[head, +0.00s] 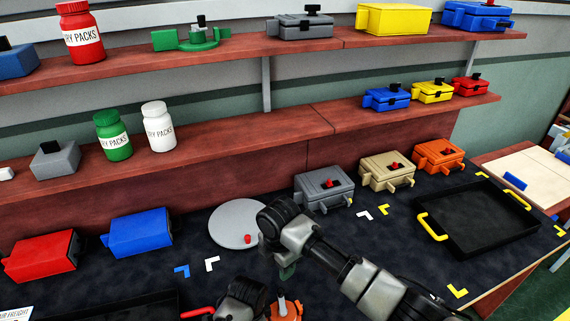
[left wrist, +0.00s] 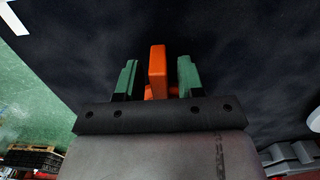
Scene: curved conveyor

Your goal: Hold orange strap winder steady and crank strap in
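The orange strap winder (head: 290,312) sits at the bottom edge of the head view, partly cut off, with a pale metal post (head: 281,302) standing up from it. In the left wrist view, an upright orange part (left wrist: 157,72) stands between the green fingers of my left gripper (left wrist: 157,80). A gap shows on each side of it, so this gripper is open around it. In the head view my left gripper is mostly hidden behind its dark wrist. My right gripper (head: 287,271) points down above the winder; its finger gap is not clear. No strap can be made out.
A grey round disc (head: 231,223) with a red knob lies behind the right gripper. Red (head: 40,257) and blue (head: 140,233) boxes stand at left. Grey (head: 322,190), tan (head: 386,172) and orange (head: 438,157) boxes line the back. A black tray (head: 478,218) with yellow handles lies at right.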

